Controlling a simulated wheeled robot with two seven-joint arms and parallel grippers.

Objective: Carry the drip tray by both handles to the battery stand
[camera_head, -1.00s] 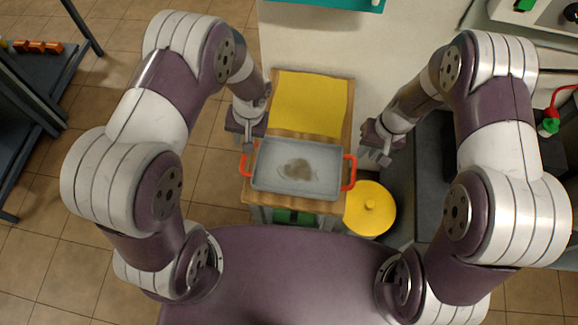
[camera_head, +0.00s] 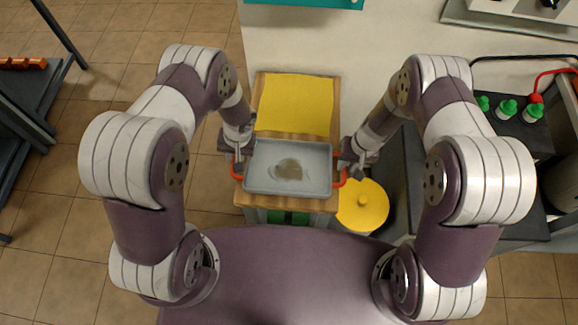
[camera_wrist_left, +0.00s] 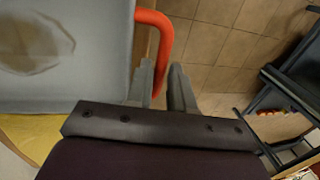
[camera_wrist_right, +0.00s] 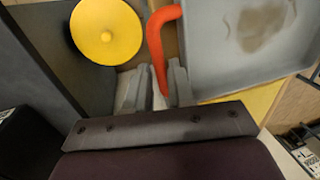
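The grey drip tray (camera_head: 288,187), with a dark stained puddle inside, sits on a wooden-topped stand in front of me. It has an orange-red handle at each end. My left gripper (camera_head: 238,164) is at the left handle (camera_head: 236,170). In the left wrist view its fingers (camera_wrist_left: 162,88) are apart, with the handle (camera_wrist_left: 166,40) reaching between them. My right gripper (camera_head: 350,168) is at the right handle (camera_head: 340,181). In the right wrist view its fingers (camera_wrist_right: 158,88) are also apart around the handle (camera_wrist_right: 156,45). I cannot identify the battery stand for certain.
A yellow cloth or sheet (camera_head: 296,104) lies on the wooden top (camera_head: 327,202) behind the tray. A round yellow lidded container (camera_head: 362,212) stands close on the right. Dark units with green-capped items (camera_head: 507,109) stand further right. A dark rack (camera_head: 25,120) is at far left.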

